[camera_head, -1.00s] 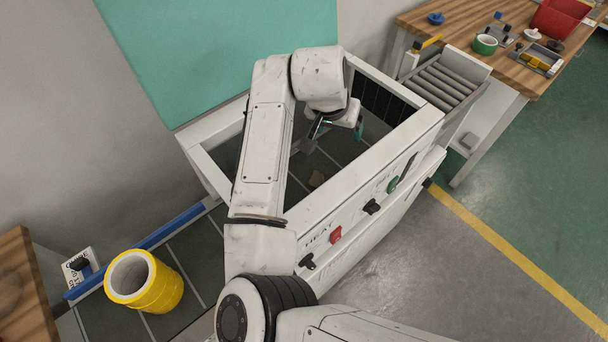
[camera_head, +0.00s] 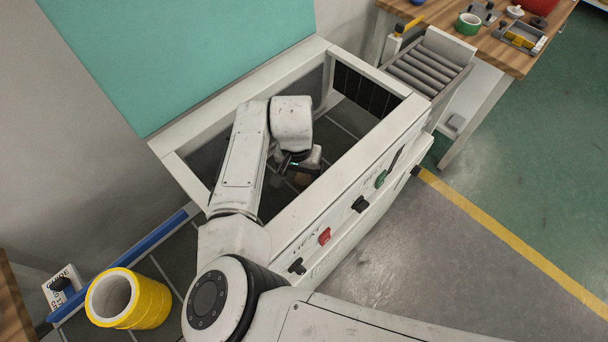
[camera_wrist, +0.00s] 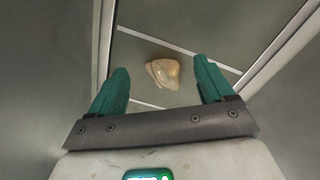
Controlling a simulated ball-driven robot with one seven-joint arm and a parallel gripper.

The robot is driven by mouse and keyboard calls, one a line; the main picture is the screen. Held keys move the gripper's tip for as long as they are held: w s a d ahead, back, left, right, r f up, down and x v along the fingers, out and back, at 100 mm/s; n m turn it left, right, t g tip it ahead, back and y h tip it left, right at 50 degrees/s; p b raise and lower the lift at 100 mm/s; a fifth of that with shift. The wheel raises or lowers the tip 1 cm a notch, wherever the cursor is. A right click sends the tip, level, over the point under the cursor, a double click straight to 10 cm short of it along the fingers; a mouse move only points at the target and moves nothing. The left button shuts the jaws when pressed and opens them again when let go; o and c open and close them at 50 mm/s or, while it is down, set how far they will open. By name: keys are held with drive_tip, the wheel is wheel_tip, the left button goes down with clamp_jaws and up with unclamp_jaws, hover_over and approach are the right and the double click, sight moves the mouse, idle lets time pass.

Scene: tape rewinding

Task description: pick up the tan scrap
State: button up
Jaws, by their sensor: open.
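The tan scrap (camera_wrist: 163,73) is a small crumpled piece on the dark floor inside the white-framed machine. In the wrist view it lies ahead of and between my two teal fingertips, apart from both. My gripper (camera_wrist: 160,92) is open and empty. In the head view my gripper (camera_head: 290,175) is down inside the machine's open top, and the scrap (camera_head: 303,178) shows only as a small brownish patch beside it, largely covered by my arm.
The machine's white frame (camera_head: 330,185) surrounds my gripper, with knobs on its front. A dark slatted curtain (camera_head: 366,98) closes its right end, with rollers (camera_head: 428,72) beyond. A wooden bench (camera_head: 480,45) is at upper right.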

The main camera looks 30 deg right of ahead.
sight(301, 184)
drive_tip(key=shift+f, duration=1.85)
drive_tip(key=shift+c, duration=0.5)
drive_tip(key=c, duration=1)
